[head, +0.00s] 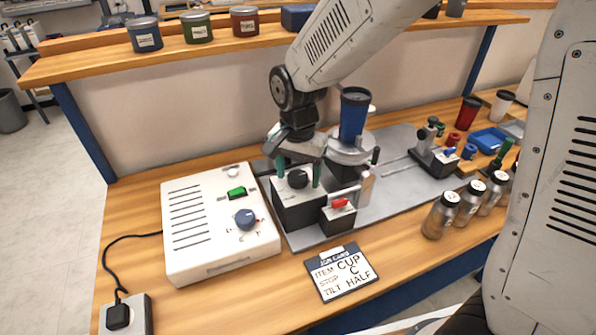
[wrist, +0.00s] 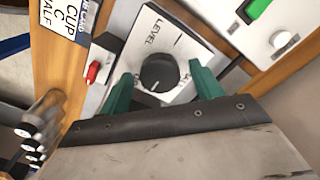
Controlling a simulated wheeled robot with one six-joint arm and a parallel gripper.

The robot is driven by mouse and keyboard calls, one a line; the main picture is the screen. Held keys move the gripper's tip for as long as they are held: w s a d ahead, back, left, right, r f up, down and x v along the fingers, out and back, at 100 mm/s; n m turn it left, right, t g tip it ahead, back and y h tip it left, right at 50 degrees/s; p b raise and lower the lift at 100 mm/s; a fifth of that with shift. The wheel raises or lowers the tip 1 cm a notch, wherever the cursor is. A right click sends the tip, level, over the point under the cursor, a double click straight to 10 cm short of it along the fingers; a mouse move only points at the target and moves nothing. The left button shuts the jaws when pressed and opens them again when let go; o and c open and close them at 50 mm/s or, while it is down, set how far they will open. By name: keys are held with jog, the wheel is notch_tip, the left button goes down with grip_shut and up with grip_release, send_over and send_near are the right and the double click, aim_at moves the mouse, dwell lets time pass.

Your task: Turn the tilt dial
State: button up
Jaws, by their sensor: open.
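The tilt dial (head: 298,179) is a round black knob on a dark block with a pale top face. In the wrist view the dial (wrist: 158,73) sits on a white plate marked "LEVEL", with a small light mark on its lower edge. My gripper (head: 297,175) is open above the block, its green fingers on either side of the dial. In the wrist view my gripper (wrist: 161,76) has a visible gap on both sides of the knob. Some scale marks are hidden or too small to read.
A job card (head: 342,272) reads "ITEM CUP, STOP C, TILT HALF". A red switch (head: 340,203) is beside the block. A white control box (head: 215,220) with a blue knob stands left. A blue cup (head: 354,115) is in the fixture behind.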

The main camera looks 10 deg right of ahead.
jog(key=c, duration=1)
jog(key=shift+n, duration=0.5)
jog(key=n, duration=0.3)
jog(key=shift+n, duration=0.4)
jog(key=n, duration=0.4)
jog(key=shift+n, duration=0.3)
jog(key=n, duration=0.4)
jog(key=shift+n, duration=2.2)
